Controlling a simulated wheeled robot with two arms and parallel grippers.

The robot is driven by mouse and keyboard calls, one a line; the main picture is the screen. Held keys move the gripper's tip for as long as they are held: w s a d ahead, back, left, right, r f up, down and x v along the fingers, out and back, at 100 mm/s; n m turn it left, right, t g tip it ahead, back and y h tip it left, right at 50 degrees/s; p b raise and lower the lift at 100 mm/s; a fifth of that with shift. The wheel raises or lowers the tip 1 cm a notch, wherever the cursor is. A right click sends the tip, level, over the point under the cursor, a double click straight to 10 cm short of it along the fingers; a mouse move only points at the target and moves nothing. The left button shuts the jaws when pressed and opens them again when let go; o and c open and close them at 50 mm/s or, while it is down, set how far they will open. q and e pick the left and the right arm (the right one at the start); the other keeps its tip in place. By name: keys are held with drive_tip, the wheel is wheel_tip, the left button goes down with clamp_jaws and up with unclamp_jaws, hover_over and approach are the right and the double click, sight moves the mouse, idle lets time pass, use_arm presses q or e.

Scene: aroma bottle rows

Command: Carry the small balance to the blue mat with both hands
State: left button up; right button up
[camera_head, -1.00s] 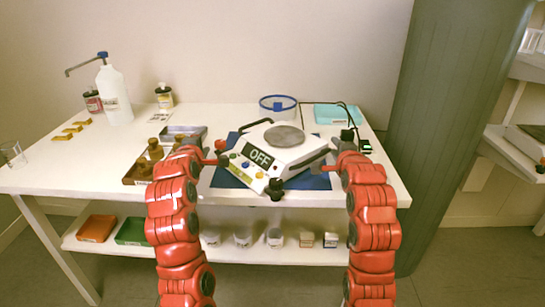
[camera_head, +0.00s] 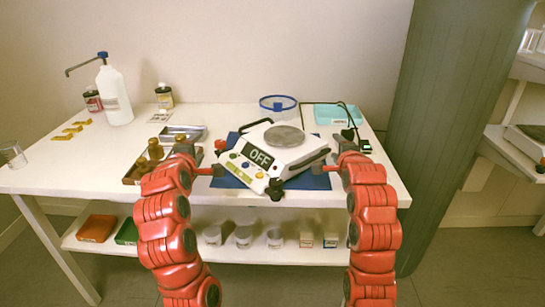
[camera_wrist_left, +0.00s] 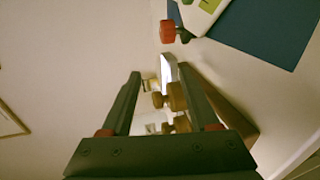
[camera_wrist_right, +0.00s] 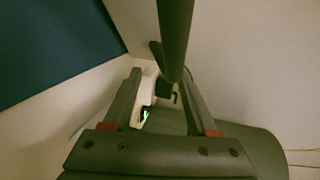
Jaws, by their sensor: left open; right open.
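The small balance (camera_head: 294,154), white with a round grey plate and a display reading OFF, stands at an angle on the blue mat (camera_head: 229,181). Its corner also shows in the left wrist view (camera_wrist_left: 206,10), with a red knob (camera_wrist_left: 167,31). My left gripper (camera_head: 212,170) is open and empty, just left of the balance's front panel. My right gripper (camera_head: 326,168) is open beside the balance's right side, apparently with nothing held. The right wrist view shows the mat (camera_wrist_right: 50,45) and a dark rod crossing in front of the fingers.
A tray of brown bottles (camera_head: 132,174) stands close left of my left gripper. A grey metal tray (camera_head: 184,133), a blue-rimmed sieve (camera_head: 278,103), a teal box (camera_head: 337,114) and a black cabled device (camera_head: 356,143) surround the mat. The table's front edge is close.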

use_arm(q)
drive_tip(key=v, duration=0.6)
drive_tip(key=shift+s+r, duration=0.1)
drive_tip(key=shift+s, duration=0.2)
use_arm(e)
drive_tip(key=v, duration=1.2)
use_arm(q)
drive_tip(key=shift+s, duration=0.1)
use_arm(e)
drive_tip(key=shift+s, duration=0.1)
